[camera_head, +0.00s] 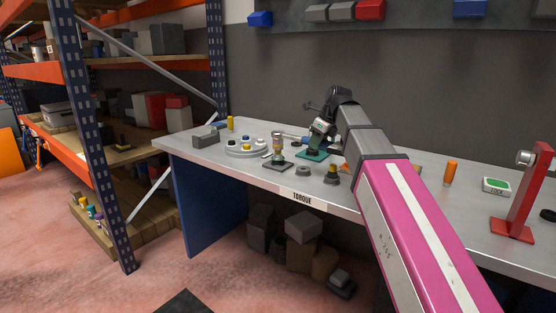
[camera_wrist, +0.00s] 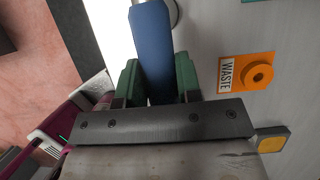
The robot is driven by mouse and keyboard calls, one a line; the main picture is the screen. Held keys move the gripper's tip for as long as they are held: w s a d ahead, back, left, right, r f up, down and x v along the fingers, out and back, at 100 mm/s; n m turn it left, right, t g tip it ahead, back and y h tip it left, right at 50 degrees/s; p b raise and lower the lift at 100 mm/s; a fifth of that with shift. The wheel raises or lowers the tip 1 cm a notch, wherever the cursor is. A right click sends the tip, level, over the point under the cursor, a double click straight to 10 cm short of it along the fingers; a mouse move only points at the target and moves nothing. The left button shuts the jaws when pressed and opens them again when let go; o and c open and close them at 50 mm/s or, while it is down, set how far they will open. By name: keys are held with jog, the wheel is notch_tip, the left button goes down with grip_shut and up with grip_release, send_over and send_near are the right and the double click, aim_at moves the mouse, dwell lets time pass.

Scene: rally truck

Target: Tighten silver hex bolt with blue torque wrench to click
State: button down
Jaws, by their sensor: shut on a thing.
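In the wrist view, my gripper (camera_wrist: 157,82) has its green fingers on both sides of a blue handle, which I take to be the blue torque wrench (camera_wrist: 152,35). The handle points toward the top of the picture, where its far end is cut off. A small part of a round silver thing (camera_wrist: 174,12) shows beside it. In the head view, my gripper (camera_head: 321,130) is low over the workbench, above a green base plate (camera_head: 312,155). My arm hides part of this area. I cannot make out the silver hex bolt for certain.
The grey workbench (camera_head: 230,171) bears a "TORQUE" label (camera_head: 302,199), a round tray (camera_head: 246,151), a small post on a dark base (camera_head: 278,163), and a red stand (camera_head: 520,205) at right. An orange "WASTE" pad (camera_wrist: 231,81) lies right of my gripper in the wrist view. Shelving stands left.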

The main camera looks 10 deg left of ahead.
jog(key=shift+r, duration=2.7)
jog(key=shift+d, duration=0.1)
